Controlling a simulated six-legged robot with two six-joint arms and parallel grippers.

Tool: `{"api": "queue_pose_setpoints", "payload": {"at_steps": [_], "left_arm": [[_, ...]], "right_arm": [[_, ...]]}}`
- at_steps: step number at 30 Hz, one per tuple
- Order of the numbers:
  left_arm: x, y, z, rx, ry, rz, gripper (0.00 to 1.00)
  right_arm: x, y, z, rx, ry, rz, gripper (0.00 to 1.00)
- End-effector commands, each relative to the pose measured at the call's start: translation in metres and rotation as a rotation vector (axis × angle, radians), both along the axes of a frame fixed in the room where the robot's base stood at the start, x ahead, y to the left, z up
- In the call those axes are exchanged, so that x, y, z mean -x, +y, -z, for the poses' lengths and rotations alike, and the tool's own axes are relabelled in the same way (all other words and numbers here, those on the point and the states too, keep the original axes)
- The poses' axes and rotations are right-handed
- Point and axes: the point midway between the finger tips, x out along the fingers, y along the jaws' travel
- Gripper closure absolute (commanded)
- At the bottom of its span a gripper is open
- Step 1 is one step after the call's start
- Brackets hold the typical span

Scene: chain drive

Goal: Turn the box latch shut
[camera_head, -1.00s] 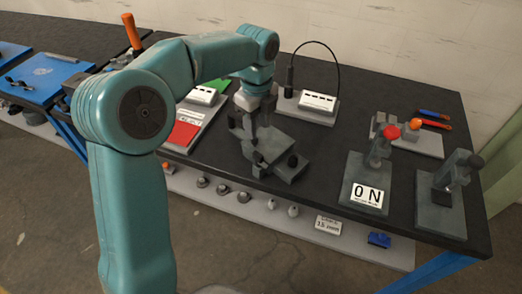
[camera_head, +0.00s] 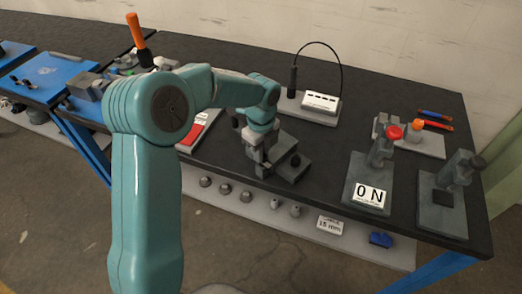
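A dark grey fixture (camera_head: 284,141) stands near the middle of the bench, with black knobs (camera_head: 295,160) on it. I cannot tell for sure whether it is the latched box, and no latch can be made out. My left arm reaches across from the left. My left gripper (camera_head: 262,171) points down at the front left part of this fixture and hides some of it. Whether it touches the fixture, and whether its fingers are open or shut, is too small to tell. My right gripper is not in view.
Behind stands a white box on a plate (camera_head: 320,102) with a looped black cable. A red panel (camera_head: 193,134) lies left, partly behind my arm. A lower shelf holds several small parts.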

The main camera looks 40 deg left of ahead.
Motion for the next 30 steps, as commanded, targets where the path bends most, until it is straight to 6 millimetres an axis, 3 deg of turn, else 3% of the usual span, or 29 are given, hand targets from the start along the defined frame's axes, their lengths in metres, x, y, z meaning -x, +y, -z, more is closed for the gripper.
{"api": "queue_pose_setpoints", "payload": {"at_steps": [14, 30], "left_arm": [[0.000, 0.000, 0.000, -0.001, -0.001, -0.058, 1.00], [0.002, 0.000, 0.000, 0.000, -0.003, -0.502, 1.00]], "right_arm": [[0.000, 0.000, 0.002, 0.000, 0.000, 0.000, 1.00], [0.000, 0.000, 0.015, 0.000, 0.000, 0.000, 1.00]]}}
